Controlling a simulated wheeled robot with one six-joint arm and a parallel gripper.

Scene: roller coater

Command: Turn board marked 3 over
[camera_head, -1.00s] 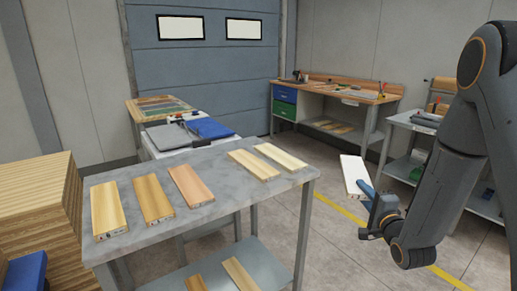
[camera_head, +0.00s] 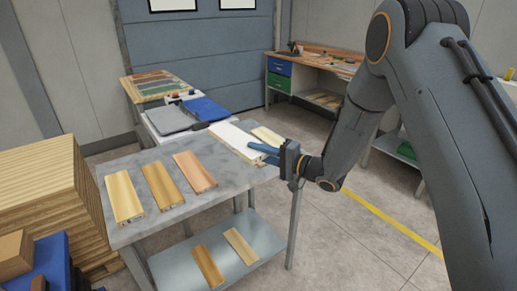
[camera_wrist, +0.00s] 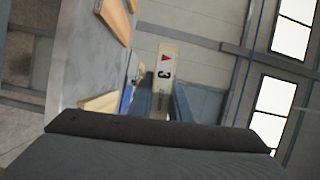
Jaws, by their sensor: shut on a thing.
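The board marked 3 is held by its end in my gripper (camera_head: 266,154). In the head view the board (camera_head: 232,138) shows a white upper face and extends left over the grey table. In the wrist view the board (camera_wrist: 166,75) shows its narrow end with a black 3 and a red triangle, between the blue fingers (camera_wrist: 162,103). The fingers are shut on it. It lies over or just above a pale wooden board, which it mostly hides; I cannot tell whether they touch.
Several wooden boards lie on the grey tabletop (camera_head: 150,219): a yellow one (camera_head: 123,197), a brown one (camera_head: 160,185), a reddish one (camera_head: 194,172) and a pale one (camera_head: 267,136). Two boards lie on the lower shelf (camera_head: 180,271). The front right tabletop is bare.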

